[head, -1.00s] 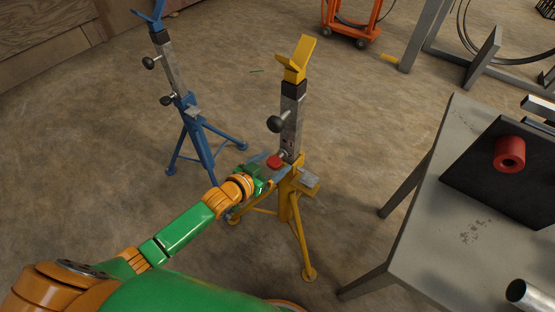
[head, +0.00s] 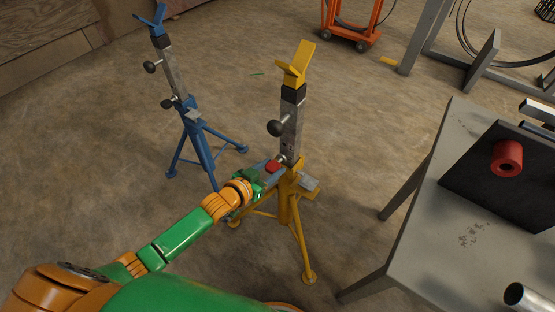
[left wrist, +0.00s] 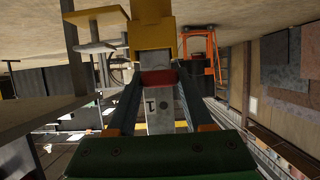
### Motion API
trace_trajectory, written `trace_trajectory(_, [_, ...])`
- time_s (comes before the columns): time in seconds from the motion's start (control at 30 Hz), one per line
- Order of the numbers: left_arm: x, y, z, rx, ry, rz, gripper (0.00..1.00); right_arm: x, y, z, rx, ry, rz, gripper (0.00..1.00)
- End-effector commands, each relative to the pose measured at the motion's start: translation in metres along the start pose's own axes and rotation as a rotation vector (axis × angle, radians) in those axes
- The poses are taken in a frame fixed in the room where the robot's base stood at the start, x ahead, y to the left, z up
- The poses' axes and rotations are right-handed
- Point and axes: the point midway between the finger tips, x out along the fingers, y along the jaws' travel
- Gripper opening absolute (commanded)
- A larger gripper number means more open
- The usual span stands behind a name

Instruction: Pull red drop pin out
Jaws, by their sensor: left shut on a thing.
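The yellow stand (head: 284,207) has a steel post (head: 291,130) with a yellow V-shaped head on top. The red drop pin (head: 272,166) shows its red grip at the left side of the post, just above the yellow collar. A short light shaft shows between the red grip and the post; how deep it sits is hidden. My left gripper (head: 266,173) is shut on the red grip from the lower left. In the left wrist view the red grip (left wrist: 158,77) is between the two fingertips, in front of the stand. My right gripper is not in view.
A blue stand (head: 198,140) of the same kind stands to the left. A grey table (head: 425,235) with a black mat and a red roll (head: 507,157) is at the right. An orange cart (head: 350,22) is behind. Open floor lies between the stands.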

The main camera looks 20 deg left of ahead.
Motion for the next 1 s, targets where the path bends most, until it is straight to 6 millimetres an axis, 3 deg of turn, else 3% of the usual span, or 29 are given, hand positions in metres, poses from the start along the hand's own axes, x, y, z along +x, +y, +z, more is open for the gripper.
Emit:
trace_trajectory(0.37, [-0.007, 0.000, 0.002, 0.001, 0.001, 0.000, 0.00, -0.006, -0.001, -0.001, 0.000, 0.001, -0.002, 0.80])
trace_trajectory(1.0, [-0.048, 0.000, 0.018, 0.000, 0.000, 0.000, 0.00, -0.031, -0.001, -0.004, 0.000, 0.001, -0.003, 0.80])
